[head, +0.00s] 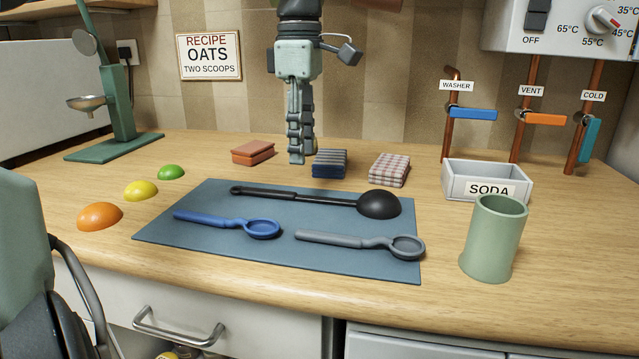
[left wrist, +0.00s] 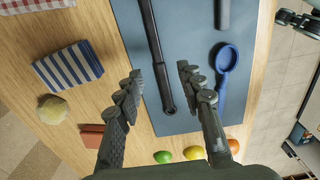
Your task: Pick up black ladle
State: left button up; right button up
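The black ladle (head: 379,205) lies on the blue-grey mat (head: 180,262), its round bowl to the right and its long handle to the left. My left gripper (head: 298,158) points down above the counter near the mat's back edge, behind the ladle's handle and apart from it. In the left wrist view the gripper (left wrist: 159,75) is open and empty. The ladle's handle (left wrist: 156,48) shows between its fingers there, below them; its bowl is out of that view. A dark jointed part at that view's top right edge may be my right gripper (left wrist: 298,20).
A blue spoon (head: 215,222) and a grey spoon (head: 345,240) lie in front of the ladle. Folded cloths, including a blue-striped one (head: 330,164), sit behind the mat. A green cup (head: 493,240) and a soda tray (head: 458,185) stand to the right.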

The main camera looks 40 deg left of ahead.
aim_at(304, 197)
pick_arm(q)
jog(key=shift+w+a+f, duration=0.2)
jog(key=shift+w+f, duration=0.05)
jog(key=f, duration=0.7)
jog(key=shift+d, duration=0.2)
jog(key=shift+c, duration=1.3)
jog(key=c, duration=0.5)
grip_shut()
pick_arm(e)
jog(key=shift+w+a+f, duration=0.2)
jog(key=shift+f, duration=0.05)
